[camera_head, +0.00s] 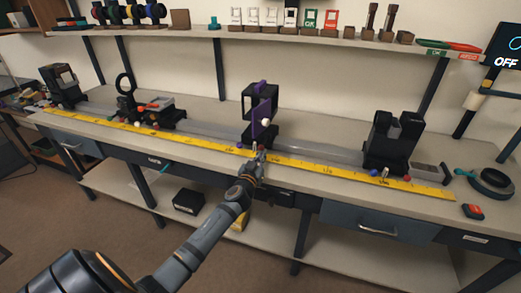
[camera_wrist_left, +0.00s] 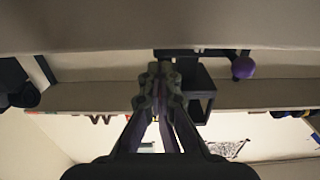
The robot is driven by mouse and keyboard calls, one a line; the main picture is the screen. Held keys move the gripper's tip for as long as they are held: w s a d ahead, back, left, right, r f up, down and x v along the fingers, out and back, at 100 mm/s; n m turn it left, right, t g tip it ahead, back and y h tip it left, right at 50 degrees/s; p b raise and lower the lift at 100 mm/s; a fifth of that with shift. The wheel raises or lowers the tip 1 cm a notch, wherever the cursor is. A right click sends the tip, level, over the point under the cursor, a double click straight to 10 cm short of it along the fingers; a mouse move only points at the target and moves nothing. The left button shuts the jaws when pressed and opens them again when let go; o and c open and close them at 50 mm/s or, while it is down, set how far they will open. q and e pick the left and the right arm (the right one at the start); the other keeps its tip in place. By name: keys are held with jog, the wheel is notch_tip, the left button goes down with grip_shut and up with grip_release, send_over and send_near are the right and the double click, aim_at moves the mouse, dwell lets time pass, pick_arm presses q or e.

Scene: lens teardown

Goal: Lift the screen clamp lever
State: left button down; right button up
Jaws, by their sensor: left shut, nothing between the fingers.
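My left gripper (camera_head: 259,153) reaches in from below to the front of the middle black carriage on the bench rail. Its fingers (camera_wrist_left: 160,78) are together with nothing between them. I cannot tell which part is the screen clamp lever. The fingers hide part of the carriage's front.
A yellow ruler (camera_head: 320,168) runs along the bench's front edge. A black carriage (camera_head: 391,142) with coloured knobs stands to the right; others stand left. A shelf (camera_head: 330,40) with small parts hangs behind. A black ring (camera_head: 491,182) lies at the right end.

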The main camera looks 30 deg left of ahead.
aim_at(262, 147)
pick_arm(q)
jog(key=shift+w+r+p, duration=0.15)
jog(key=shift+r+p, duration=0.55)
jog(key=shift+r, duration=0.25)
jog(key=shift+w+r+p, duration=0.1)
jog(key=shift+r+p, duration=0.55)
jog(key=shift+r, duration=0.25)
jog(key=shift+s+f, duration=0.15)
jog(key=shift+s, duration=0.05)
jog(key=b+v, duration=0.3)
jog(key=v, duration=0.3)
jog(key=shift+s+f, duration=0.3)
jog(key=shift+f, duration=0.1)
